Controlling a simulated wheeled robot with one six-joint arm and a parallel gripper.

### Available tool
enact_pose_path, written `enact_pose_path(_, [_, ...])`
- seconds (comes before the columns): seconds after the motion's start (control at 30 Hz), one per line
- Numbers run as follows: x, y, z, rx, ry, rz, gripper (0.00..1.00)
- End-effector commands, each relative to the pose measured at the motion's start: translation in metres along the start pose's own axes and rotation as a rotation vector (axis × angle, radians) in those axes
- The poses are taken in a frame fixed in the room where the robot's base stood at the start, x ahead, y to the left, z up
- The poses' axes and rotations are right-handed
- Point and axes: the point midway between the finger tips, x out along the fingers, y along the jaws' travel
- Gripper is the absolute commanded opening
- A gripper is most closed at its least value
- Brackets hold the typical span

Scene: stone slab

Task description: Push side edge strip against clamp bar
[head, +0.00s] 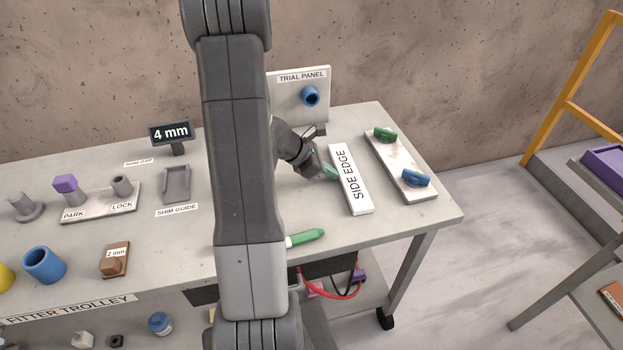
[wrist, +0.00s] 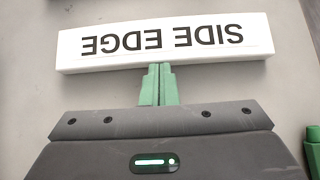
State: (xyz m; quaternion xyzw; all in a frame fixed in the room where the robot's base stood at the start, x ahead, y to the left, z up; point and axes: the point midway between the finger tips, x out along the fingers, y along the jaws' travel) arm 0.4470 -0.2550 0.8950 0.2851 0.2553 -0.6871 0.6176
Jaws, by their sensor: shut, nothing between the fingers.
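The side edge strip (head: 351,180) is a white bar lettered SIDE EDGE, lying flat on the table right of my arm. It also shows across the top of the wrist view (wrist: 165,45). My gripper (head: 331,172) has green fingers and is shut and empty at the strip's left long side. In the wrist view its fingertips (wrist: 158,68) meet the strip's near long edge near the middle, touching or almost touching. What looks like the clamp bar (head: 401,166) is a pale plate with a green knob and a blue knob, right of the strip with a narrow gap between them.
A green marker-like piece (head: 305,238) lies near the front edge, partly behind my arm; green also shows at the wrist view's right edge (wrist: 312,150). The trial panel (head: 302,98) stands at the back. The shim guide (head: 176,184) and a 4 mm display (head: 171,134) are left.

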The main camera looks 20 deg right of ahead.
Motion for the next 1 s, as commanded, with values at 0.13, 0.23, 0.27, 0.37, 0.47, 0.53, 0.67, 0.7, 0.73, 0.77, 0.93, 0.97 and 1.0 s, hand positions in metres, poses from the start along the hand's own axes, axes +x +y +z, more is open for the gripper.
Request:
enact_pose_path(0.13, [0.028, -0.001, 0.021, 0.007, 0.001, -0.004, 0.0])
enact_pose_path(0.23, [0.041, -0.001, 0.035, 0.006, 0.0, -0.003, 0.0])
enact_pose_path(0.27, [0.044, -0.001, 0.039, 0.005, 0.0, -0.003, 0.0])
enact_pose_path(0.37, [0.053, -0.001, 0.049, 0.002, 0.001, -0.003, 0.0])
enact_pose_path(0.47, [0.057, -0.001, 0.054, 0.001, 0.001, -0.002, 0.0])
enact_pose_path(0.53, [0.058, -0.001, 0.056, 0.0, 0.001, -0.002, 0.0])
enact_pose_path(0.67, [0.058, -0.001, 0.056, -0.001, 0.001, -0.002, 0.0])
enact_pose_path(0.7, [0.058, -0.001, 0.056, -0.001, 0.001, -0.001, 0.0])
enact_pose_path(0.73, [0.058, -0.001, 0.056, -0.001, 0.001, -0.001, 0.0])
enact_pose_path(0.77, [0.058, -0.001, 0.056, -0.001, 0.001, -0.002, 0.0])
enact_pose_path(0.93, [0.056, 0.0, 0.055, -0.001, 0.001, -0.001, 0.0])
enact_pose_path(0.97, [0.055, 0.0, 0.054, -0.002, 0.001, 0.0, 0.0])
enact_pose_path(1.0, [0.053, 0.001, 0.052, -0.002, 0.0, 0.0, 0.0])
